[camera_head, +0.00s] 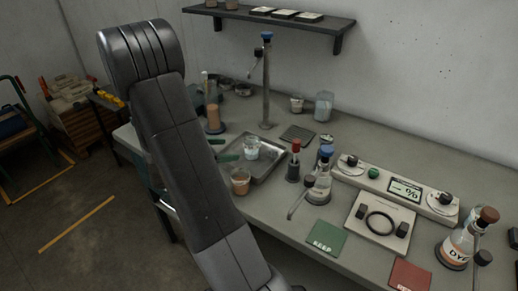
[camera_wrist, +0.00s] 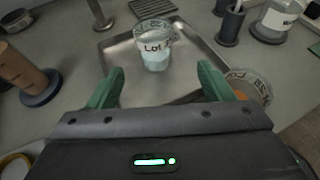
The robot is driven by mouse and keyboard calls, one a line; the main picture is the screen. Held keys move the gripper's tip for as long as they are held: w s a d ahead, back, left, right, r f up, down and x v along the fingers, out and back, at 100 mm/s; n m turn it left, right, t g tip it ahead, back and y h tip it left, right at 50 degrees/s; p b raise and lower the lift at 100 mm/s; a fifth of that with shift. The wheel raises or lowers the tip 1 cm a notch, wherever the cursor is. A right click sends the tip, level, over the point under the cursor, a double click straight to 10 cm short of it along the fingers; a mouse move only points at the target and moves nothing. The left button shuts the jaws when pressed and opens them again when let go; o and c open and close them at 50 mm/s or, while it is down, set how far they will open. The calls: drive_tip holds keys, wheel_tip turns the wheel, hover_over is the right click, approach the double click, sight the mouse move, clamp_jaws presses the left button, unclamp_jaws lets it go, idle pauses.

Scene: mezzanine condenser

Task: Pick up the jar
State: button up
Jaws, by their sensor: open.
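A clear glass jar marked "Lot" with pale blue-white contents (camera_head: 252,149) stands upright on a shallow metal tray (camera_head: 272,171). In the wrist view the jar (camera_wrist: 155,52) is ahead of my gripper, near the middle between the fingers, with a gap before it. A second glass jar with orange-brown contents (camera_head: 240,183) stands at the tray's near side; in the wrist view this jar (camera_wrist: 248,84) is close beside the right finger, partly hidden. My gripper (camera_wrist: 160,86) has two green fingers spread wide with nothing between them. In the head view my arm hides much of it.
A tall stand (camera_head: 266,90) rises behind. The bench front edge is close.

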sight(245, 149)
drive_tip(key=p+x, duration=0.1)
drive_tip(key=x, duration=0.7)
drive_tip(key=shift+w+f, duration=0.15)
drive_tip(key=shift+f, duration=0.05)
drive_tip(key=shift+a+f+p+x, duration=0.1)
drive_tip(key=shift+p+x, duration=0.3)
drive_tip(key=shift+x, duration=0.8)
drive_tip(key=shift+a+f+p+x, duration=0.15)
drive_tip(key=shift+p+x, duration=0.25)
drive_tip(key=shift+x, duration=0.85)
drive_tip(key=shift+w, duration=0.1)
drive_tip(key=c, duration=1.2)
drive_tip(key=shift+r, duration=0.15)
